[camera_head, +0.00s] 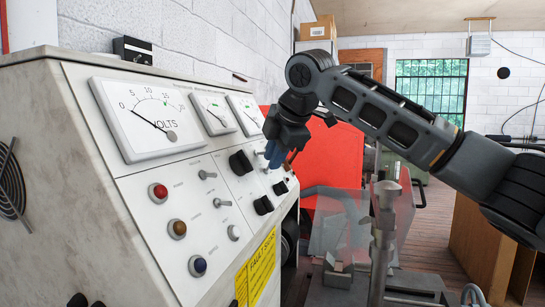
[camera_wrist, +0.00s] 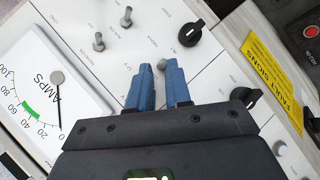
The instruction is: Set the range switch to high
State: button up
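The grey-white test bench (camera_head: 85,215) has a sloping panel with several small toggle levers and black rotary knobs. The switch labels are too small to read surely, so I cannot tell which is marked as the range switch. My gripper (camera_head: 276,152) is at the panel's right part, its blue fingers pointing at the face. In the wrist view the fingers (camera_wrist: 159,82) are slightly apart, and a small metal toggle lever (camera_wrist: 161,64) shows at the gap between their tips. I cannot tell whether they touch it. Its lower part is hidden.
Near the fingers are a black knob (camera_wrist: 190,32), another black knob (camera_wrist: 245,97) and a toggle lever (camera_wrist: 98,40). An amps meter (camera_wrist: 45,100) lies at left, a yellow label (camera_wrist: 272,75) at right. A clear shield (camera_head: 340,225) and a metal post (camera_head: 384,235) stand right of the bench.

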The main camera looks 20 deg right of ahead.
jog(key=shift+w+f, duration=0.35)
jog(key=shift+f, duration=0.15)
grip_shut()
jog(key=shift+f, duration=0.15)
jog(key=t+y+b, duration=0.1)
jog(key=b, duration=0.1)
jog(key=f+m+t+y+b, duration=0.1)
jog(key=shift+s+d+f+t+y, duration=0.1)
jog(key=shift+s+d+t+y, duration=0.2)
jog(key=shift+d, duration=0.05)
jog(key=shift+s+d+f+m+t+y+b, duration=0.15)
jog(key=shift+m+t+y+b, duration=0.1)
jog(key=shift+t+y+b, duration=0.5)
jog(key=shift+d+f+m+t+y+b, duration=0.2)
jog(key=shift+t+b, duration=0.25)
jog(key=shift+b, duration=0.55)
jog(key=shift+r+y, duration=0.1)
jog(key=shift+y, duration=0.15)
